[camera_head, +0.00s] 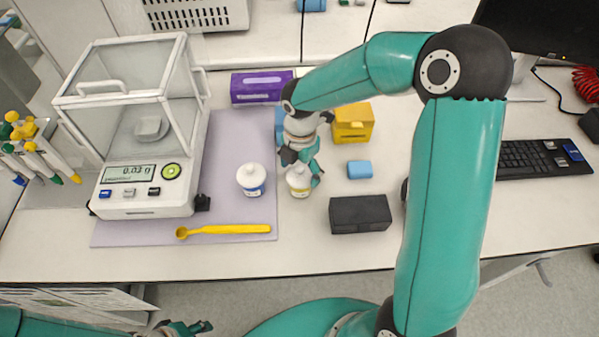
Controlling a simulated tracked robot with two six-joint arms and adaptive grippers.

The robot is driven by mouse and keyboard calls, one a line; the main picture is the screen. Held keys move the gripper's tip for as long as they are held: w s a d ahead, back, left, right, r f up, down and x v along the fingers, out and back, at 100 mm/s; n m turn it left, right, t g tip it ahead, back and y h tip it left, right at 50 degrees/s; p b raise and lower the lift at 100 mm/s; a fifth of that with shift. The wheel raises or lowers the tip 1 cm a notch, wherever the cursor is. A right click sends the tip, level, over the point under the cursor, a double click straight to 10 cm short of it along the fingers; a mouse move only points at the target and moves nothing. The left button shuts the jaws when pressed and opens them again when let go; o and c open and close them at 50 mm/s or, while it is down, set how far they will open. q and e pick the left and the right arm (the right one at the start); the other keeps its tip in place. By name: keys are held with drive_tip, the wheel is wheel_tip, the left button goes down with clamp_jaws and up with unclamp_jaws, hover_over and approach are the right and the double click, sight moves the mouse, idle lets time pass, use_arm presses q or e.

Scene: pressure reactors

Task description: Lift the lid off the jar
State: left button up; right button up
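Two small white jars with white lids stand side by side. One jar has a blue label (251,181) and stands on the purple mat; the other has a yellow label (299,184) and stands at the mat's right edge. Both lids are on. My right gripper (302,168) reaches down at the yellow-labelled jar with its fingers spread, one behind its left side and one close along its right side. Whether a finger touches the lid is unclear. My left gripper (187,328) is at the bottom edge, partly cut off, with its fingers apart and empty, away from the jars.
A balance (140,193) with a glass enclosure stands left on the mat (228,136). A yellow spoon (225,230) lies in front. Purple (261,88), yellow (352,123), blue (359,169) and black (360,214) boxes stand around the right gripper. A pipette rack (32,150) is far left.

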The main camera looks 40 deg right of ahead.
drive_tip(key=c, duration=0.6)
drive_tip(key=shift+s, duration=0.1)
